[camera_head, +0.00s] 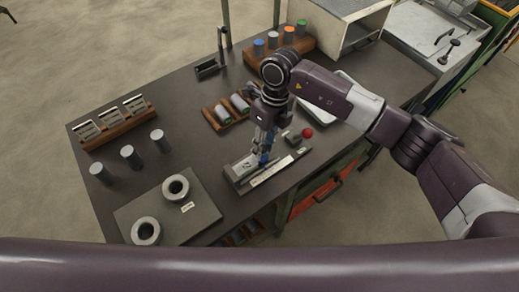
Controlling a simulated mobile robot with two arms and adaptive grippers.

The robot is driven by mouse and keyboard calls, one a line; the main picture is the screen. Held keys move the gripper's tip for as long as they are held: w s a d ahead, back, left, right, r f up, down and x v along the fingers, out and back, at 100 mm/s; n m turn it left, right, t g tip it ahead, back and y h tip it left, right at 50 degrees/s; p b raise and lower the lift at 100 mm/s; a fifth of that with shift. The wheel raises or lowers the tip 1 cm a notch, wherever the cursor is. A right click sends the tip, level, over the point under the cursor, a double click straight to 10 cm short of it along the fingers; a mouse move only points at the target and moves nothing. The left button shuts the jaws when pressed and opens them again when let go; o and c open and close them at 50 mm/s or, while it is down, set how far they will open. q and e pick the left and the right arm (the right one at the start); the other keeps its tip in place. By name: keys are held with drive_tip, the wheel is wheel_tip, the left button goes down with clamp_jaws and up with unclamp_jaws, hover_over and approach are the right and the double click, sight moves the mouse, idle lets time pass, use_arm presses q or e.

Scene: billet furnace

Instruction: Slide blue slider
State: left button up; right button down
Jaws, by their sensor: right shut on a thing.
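The blue slider (264,160) stands on a low grey rail base (240,183) with a pale label strip, near the front edge of the dark table. My right gripper (264,146) reaches down from above and is shut on the blue slider. Its fingers and wrist hide most of the slider. My right arm comes in from the right and bends down over the table. My left gripper does not show.
A red knob (307,132) stands just right of the slider. Two grey cylinders lie in a wooden rack (214,121) behind. Several colour-topped cylinders stand in a back rack (252,62). A plate (135,212) with two rings lies front left.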

drive_tip(key=shift+w+d+f+b, duration=0.1)
drive_tip(key=shift+w+d+b, duration=0.2)
drive_tip(key=shift+w+d, duration=0.4)
drive_tip(key=shift+d, duration=0.2)
drive_tip(key=shift+d+r, duration=0.1)
drive_tip(key=shift+r, duration=0.1)
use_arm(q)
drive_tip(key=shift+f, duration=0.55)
use_arm(e)
drive_tip(key=c, duration=1.7)
unclamp_jaws()
drive_tip(key=shift+r, duration=0.1)
drive_tip(key=r, duration=0.4)
drive_tip(key=w+d+r, duration=0.1)
drive_tip(key=r, duration=0.6)
drive_tip(key=shift+w+d+r, duration=0.3)
drive_tip(key=shift+d, duration=0.05)
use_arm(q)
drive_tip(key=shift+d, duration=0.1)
use_arm(e)
drive_tip(key=shift+f, duration=0.1)
